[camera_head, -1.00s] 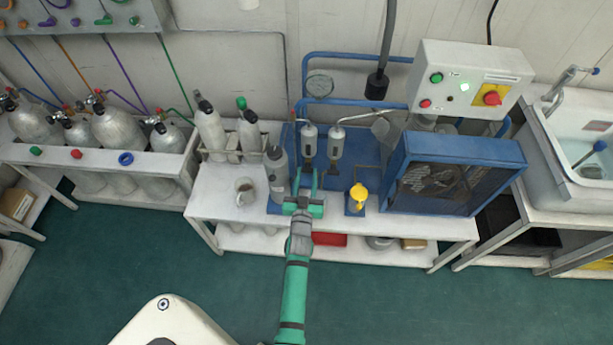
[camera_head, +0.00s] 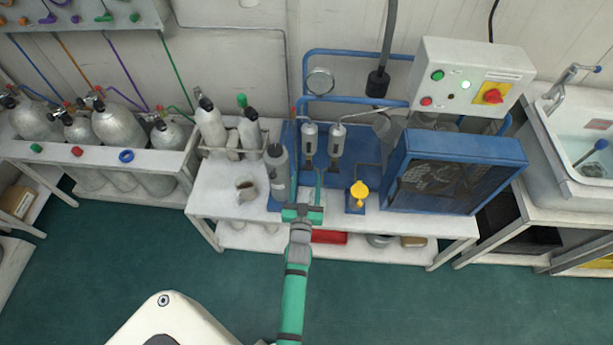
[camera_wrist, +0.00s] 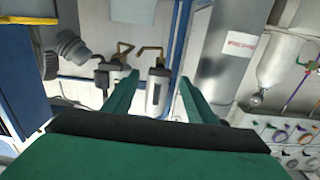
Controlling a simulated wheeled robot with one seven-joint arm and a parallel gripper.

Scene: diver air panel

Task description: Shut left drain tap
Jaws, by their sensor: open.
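Two silver filter housings with dark lower ends stand side by side on the blue panel. The left housing (camera_head: 309,137) has its dark drain end (camera_head: 308,162) at the bottom. The right housing (camera_head: 337,140) stands close beside it. My gripper (camera_head: 307,188) is open and empty, below and in front of the left housing. The wrist view looks upside down. There the left housing (camera_wrist: 156,96) shows between my two fingers, with its black end and a bent brass piece (camera_wrist: 151,53) above it. The right housing (camera_wrist: 114,72) is beyond one finger. The tap's exact setting is too small to tell.
A grey cylinder (camera_head: 277,172) stands close to the left of my gripper. A yellow-topped fitting (camera_head: 358,194) and the blue compressor box (camera_head: 455,178) stand to the right.

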